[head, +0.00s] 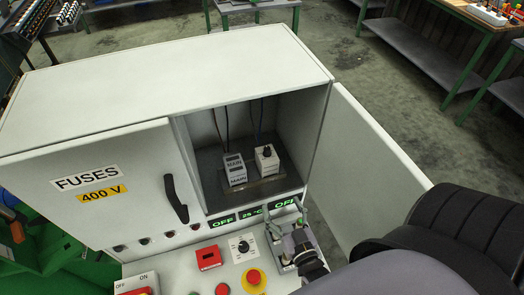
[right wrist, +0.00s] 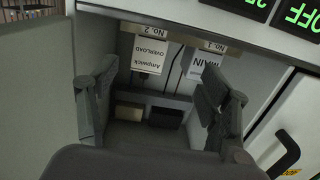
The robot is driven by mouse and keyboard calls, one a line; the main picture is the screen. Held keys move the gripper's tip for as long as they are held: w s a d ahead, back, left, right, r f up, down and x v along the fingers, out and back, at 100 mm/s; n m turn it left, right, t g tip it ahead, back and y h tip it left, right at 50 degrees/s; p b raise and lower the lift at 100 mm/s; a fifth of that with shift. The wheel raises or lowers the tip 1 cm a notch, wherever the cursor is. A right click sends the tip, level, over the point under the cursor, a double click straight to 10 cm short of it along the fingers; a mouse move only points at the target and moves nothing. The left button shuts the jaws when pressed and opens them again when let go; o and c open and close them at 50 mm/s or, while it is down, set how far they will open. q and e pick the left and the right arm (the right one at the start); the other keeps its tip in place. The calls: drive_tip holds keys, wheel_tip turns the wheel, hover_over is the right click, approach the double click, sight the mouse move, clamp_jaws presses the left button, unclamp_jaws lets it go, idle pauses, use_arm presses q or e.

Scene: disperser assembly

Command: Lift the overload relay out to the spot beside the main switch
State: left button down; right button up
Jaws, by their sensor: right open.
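The overload relay (head: 267,160) is a small white block with a black knob on top. It stands in the open cabinet compartment, right of the main switch (head: 234,172), a white block labelled MAIN. In the right wrist view the picture is inverted; the relay (right wrist: 149,56) hangs under "No. 2" and the main switch (right wrist: 203,64) under "No. 1". My right gripper (head: 287,222) is in front of the compartment, over the control panel. Its fingers (right wrist: 160,100) are spread and empty, apart from the relay. My left gripper is not in view.
The compartment's side walls and the lit displays (head: 252,212) bound the opening. The panel below carries a black rotary knob (head: 243,246) and a yellow-red stop button (head: 254,277). A closed FUSES door (head: 95,200) is left.

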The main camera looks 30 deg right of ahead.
drive_tip(key=b, duration=0.2)
approach(270, 172)
drive_tip(key=shift+w+f+t+h, duration=0.1)
drive_tip(key=shift+w+t+h, duration=0.25)
drive_tip(key=shift+w, duration=0.8)
drive_tip(key=b+x, duration=0.1)
drive_tip(key=x, duration=0.5)
drive_tip(key=shift+f, duration=0.15)
drive_tip(key=shift+w, duration=0.1)
drive_tip(key=shift+w+d+b, duration=0.15)
drive_tip(key=shift+w+b, duration=0.05)
drive_tip(key=shift+b, duration=0.15)
drive_tip(key=b+x, duration=0.2)
drive_tip(key=x, duration=0.3)
drive_tip(key=shift+d, duration=0.15)
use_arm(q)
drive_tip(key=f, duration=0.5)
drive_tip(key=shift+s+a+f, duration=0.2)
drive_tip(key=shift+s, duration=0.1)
use_arm(e)
drive_tip(key=shift+s, duration=0.1)
drive_tip(key=shift+c, duration=0.4)
